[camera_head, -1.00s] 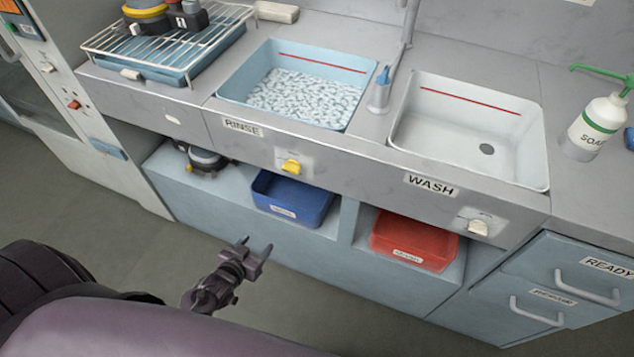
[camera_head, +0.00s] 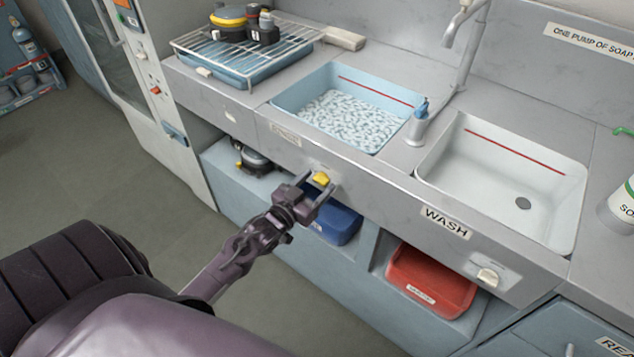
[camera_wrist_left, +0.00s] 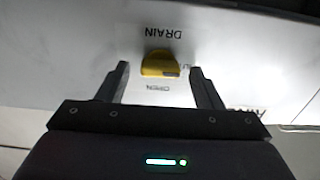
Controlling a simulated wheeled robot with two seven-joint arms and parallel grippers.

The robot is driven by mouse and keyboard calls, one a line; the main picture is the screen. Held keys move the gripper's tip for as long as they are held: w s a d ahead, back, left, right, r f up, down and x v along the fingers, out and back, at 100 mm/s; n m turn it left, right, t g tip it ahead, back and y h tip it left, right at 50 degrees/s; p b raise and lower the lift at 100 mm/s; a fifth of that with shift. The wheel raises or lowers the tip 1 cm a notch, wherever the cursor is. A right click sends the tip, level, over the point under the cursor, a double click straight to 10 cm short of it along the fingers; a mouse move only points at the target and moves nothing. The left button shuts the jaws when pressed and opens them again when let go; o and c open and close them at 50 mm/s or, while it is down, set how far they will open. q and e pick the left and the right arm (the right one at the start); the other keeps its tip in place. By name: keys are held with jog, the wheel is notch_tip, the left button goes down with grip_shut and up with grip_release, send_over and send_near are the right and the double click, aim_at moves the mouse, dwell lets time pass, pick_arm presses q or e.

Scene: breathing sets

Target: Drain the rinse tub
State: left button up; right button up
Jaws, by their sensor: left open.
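The rinse tub (camera_head: 290,97) is a light blue basin at the left of the counter, filled with foamy water below a red line. Its drain knob (camera_head: 321,179) is yellow and sits on the front panel below it. The knob also shows in the left wrist view (camera_wrist_left: 160,64), under a "DRAIN" label and above an "OPEN" label. My left gripper (camera_head: 318,187) is open in front of the knob. In the wrist view its fingers (camera_wrist_left: 160,75) lie on either side of the knob, with visible gaps. My right gripper is not in view.
The white wash tub (camera_head: 480,195) is empty, with its pale knob (camera_head: 488,277) below. A blue bin (camera_head: 340,224) and a red bin (camera_head: 428,280) sit in the shelf underneath. A wire rack (camera_head: 235,48) with gear stands at the back left.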

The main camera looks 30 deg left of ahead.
pick_arm(q)
jog(key=shift+w, duration=0.35)
jog(key=c, duration=1)
jog(key=shift+m, duration=0.5)
jog(key=m, duration=0.5)
jog(key=shift+d+m+p, duration=0.1)
jog(key=shift+m+p, duration=0.2)
jog(key=shift+p, duration=0.1)
jog(key=m, duration=0.6)
jog(key=shift+d+f, duration=0.1)
jog(key=shift+f, duration=0.1)
jog(key=shift+m, duration=0.4)
jog(key=o, duration=1)
